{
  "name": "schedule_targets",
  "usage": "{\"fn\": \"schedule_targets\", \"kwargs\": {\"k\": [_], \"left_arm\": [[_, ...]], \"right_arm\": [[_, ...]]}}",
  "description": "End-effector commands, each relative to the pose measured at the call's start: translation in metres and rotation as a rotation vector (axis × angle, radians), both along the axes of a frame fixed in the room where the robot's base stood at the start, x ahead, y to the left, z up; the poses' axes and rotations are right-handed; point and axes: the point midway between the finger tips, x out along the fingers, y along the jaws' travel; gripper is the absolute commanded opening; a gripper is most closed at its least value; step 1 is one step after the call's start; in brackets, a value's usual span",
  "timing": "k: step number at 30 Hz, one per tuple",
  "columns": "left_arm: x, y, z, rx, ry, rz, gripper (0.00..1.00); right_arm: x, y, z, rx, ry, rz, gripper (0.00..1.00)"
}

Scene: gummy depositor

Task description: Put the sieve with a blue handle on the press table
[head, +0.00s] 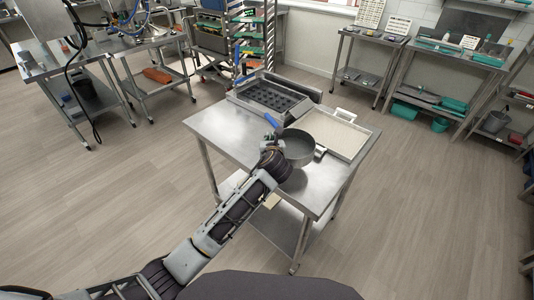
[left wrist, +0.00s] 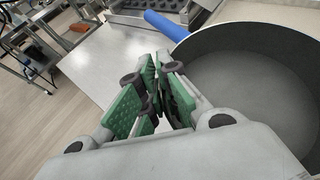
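The sieve (head: 298,148) is a round grey metal pan with a blue handle (head: 271,120) pointing to the back left. It is at the steel table, between my left gripper and the pale tray; I cannot tell whether it rests on the top. In the left wrist view the sieve (left wrist: 255,80) fills the right side, and its blue handle (left wrist: 166,25) lies beyond the fingertips. My left gripper (head: 275,137) is at the sieve's left side. Its green-padded fingers (left wrist: 153,75) are close together beside the rim, and whether they pinch it is hidden. My right gripper is not in view.
The steel table (head: 222,128) also carries a dark moulded tray (head: 272,97) at the back and a pale flat tray (head: 335,135) at the right. A rack (head: 270,35) stands behind it.

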Motion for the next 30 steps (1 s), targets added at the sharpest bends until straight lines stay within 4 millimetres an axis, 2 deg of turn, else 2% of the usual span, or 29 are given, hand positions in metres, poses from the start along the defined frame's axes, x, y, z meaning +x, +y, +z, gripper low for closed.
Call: {"fn": "schedule_targets", "kwargs": {"k": [3, 7, 22, 30], "left_arm": [[0.000, 0.000, -0.018, 0.000, 0.002, 0.000, 0.00], [0.000, 0.000, -0.032, 0.000, 0.001, 0.000, 0.00], [0.000, 0.000, -0.040, -0.001, -0.001, 0.000, 0.00], [0.000, 0.000, -0.066, 0.000, 0.001, 0.000, 0.00]], "right_arm": [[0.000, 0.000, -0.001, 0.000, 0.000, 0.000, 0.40], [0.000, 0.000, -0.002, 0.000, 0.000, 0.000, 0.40], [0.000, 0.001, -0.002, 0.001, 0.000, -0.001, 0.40], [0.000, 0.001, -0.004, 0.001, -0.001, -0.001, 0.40]]}}
